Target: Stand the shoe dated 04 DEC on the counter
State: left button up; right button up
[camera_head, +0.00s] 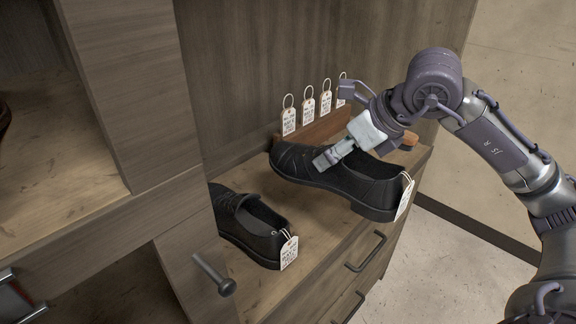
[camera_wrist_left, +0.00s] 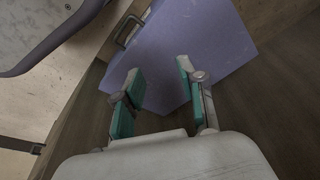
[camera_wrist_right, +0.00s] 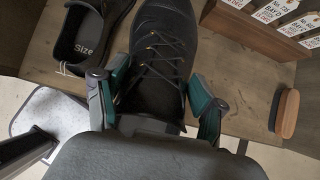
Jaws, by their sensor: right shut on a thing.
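A black shoe (camera_head: 335,181) with a white tag (camera_head: 404,197) at its heel is upright over the counter (camera_head: 315,240), near its right end. My right gripper (camera_head: 328,158) is shut on this shoe; in the right wrist view its fingers sit on both sides of the laced shoe (camera_wrist_right: 163,40). I cannot tell whether the sole touches the counter. A second black shoe (camera_head: 247,225) with a tag (camera_head: 289,252) stands to its left; the tag dates are too small to read. My left gripper (camera_wrist_left: 160,75) is open and empty, seen only in the left wrist view.
A wooden rack (camera_head: 318,131) with several looped tags stands behind the held shoe. A brown brush (camera_wrist_right: 287,113) lies at the counter's right end. A cabinet wall (camera_head: 135,80) rises at left. Drawer handles (camera_head: 366,252) show on the front below the counter edge.

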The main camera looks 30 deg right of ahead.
jog(key=shift+w+a+r, duration=0.1)
jog(key=shift+w, duration=0.15)
jog(key=w+a+f, duration=0.1)
jog(key=w+f, duration=0.1)
jog(key=w, duration=0.1)
jog(key=w+a+f, duration=0.1)
jog(key=w+f, duration=0.1)
jog(key=w, duration=0.2)
jog(key=w+a+f, duration=0.2)
jog(key=w+f, duration=0.1)
jog(key=shift+w+p, duration=0.3)
jog(key=shift+w, duration=0.1)
jog(key=shift+d+f, duration=0.1)
jog(key=shift+f, duration=0.15)
pick_arm(q)
jog(key=shift+w+a+r, duration=0.1)
jog(key=shift+w+r, duration=0.05)
jog(key=shift+w, duration=0.1)
pick_arm(e)
jog(key=shift+f, duration=1.65)
pick_arm(q)
jog(key=shift+b, duration=0.35)
pick_arm(e)
jog(key=shift+f, duration=0.1)
pick_arm(q)
jog(key=shift+r, duration=0.1)
pick_arm(e)
jog(key=o, duration=1.6)
